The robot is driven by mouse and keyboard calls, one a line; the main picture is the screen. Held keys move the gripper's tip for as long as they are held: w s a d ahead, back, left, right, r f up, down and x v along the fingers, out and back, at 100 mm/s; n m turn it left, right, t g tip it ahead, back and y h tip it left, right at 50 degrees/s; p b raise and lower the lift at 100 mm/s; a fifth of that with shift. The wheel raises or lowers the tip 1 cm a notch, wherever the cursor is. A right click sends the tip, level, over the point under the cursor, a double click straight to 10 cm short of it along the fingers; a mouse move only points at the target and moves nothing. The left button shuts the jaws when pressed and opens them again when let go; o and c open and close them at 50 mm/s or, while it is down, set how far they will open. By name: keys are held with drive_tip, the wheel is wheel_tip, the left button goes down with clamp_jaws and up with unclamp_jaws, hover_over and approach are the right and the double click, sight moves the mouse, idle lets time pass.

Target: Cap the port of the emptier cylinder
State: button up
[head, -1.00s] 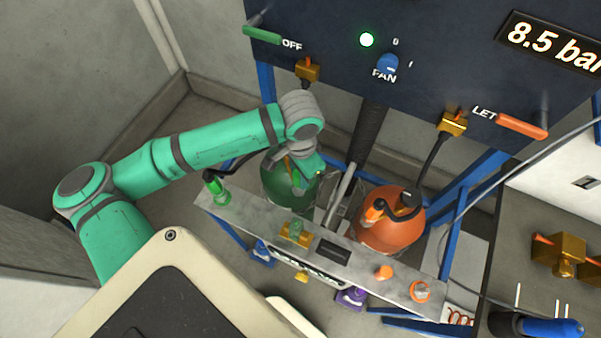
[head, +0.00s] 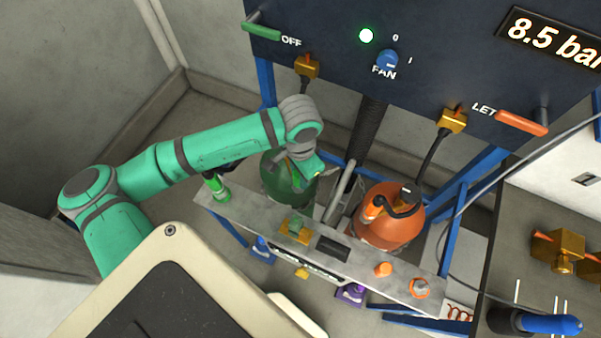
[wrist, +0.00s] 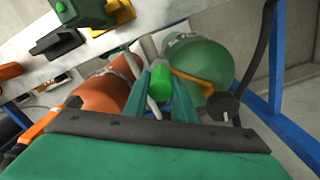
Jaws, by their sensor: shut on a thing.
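My gripper (wrist: 160,92) is shut on a bright green cap-like piece (wrist: 157,84), seen between the two fingers in the wrist view. In the head view my gripper (head: 309,172) is over the green cylinder (head: 275,186) and hides part of it. The green cylinder also shows in the wrist view (wrist: 208,55), beyond the fingers, with a brass-coloured part and a dark round fitting near it. The orange cylinder (head: 391,229) stands to the right with a black hose on top; it is at left in the wrist view (wrist: 100,96). I cannot tell whether the held piece touches anything. No port shows clearly.
A grey shelf (head: 232,215) runs in front of the cylinders. It carries a green fitting (head: 215,187), a brass fixture (head: 294,232), and orange pieces (head: 383,269) at right. A dark panel (head: 330,40) with valves and an "8.5 bar" display stands behind. Blue frame posts flank the cylinders.

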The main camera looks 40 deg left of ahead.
drive_tip(key=shift+f, duration=1.15)
drive_tip(key=o, duration=1.1)
wheel_tip(320, 180, up, 11)
drive_tip(key=shift+f, duration=0.15)
drive_tip(key=shift+f, duration=0.1)
